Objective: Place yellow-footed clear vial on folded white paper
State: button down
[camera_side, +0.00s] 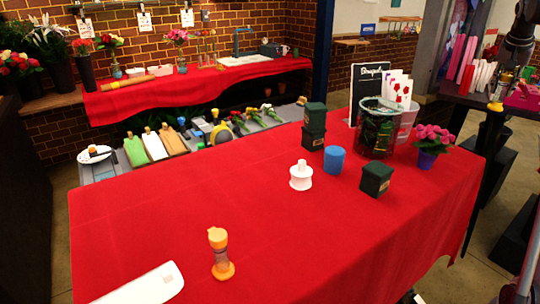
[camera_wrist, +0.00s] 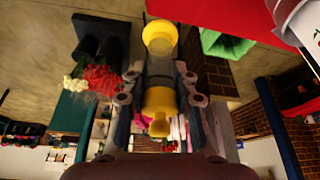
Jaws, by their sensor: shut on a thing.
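A clear vial with yellow ends (camera_wrist: 162,70) is between the fingers of my gripper (camera_wrist: 160,88) in the wrist view. The gripper is shut on it around the clear middle. In the side view my gripper (camera_side: 502,80) is at the upper right, beyond the red table's far right corner, with the vial's yellow foot (camera_side: 495,105) pointing down. A flat white piece (camera_side: 146,286), which looks like the folded white paper, lies at the table's near left edge, far from the gripper and partly cut off by the frame.
An orange-ended, hourglass-like vial (camera_side: 221,254) stands right of the white piece. A white spool-like piece (camera_side: 301,176), a blue cup (camera_side: 334,160), dark green boxes (camera_side: 376,179), a glass container (camera_side: 378,130) and a pink potted plant (camera_side: 430,145) stand farther back. The table's left middle is clear.

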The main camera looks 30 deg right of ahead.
jog(key=shift+r, duration=1.2)
jog(key=shift+w+a+r, duration=0.1)
jog(key=shift+w+r, duration=0.05)
jog(key=w+a+n+t+y, duration=0.1)
jog(key=w+a+n+t, duration=0.4)
jog(key=w+a, duration=1.95)
jog(key=w+a+n+g+y, duration=0.1)
jog(key=w+a+n, duration=0.25)
jog(key=a, duration=0.95)
jog(key=w+a+n+y, duration=0.1)
jog(key=w+a+n, duration=0.25)
jog(key=a, duration=1.05)
jog(key=n+y, duration=0.3)
jog(key=n, duration=0.5)
send_over(138, 295)
notch_tip(138, 295, down, 18)
jog(key=shift+g, duration=0.3)
jog(key=shift+f, duration=2.05)
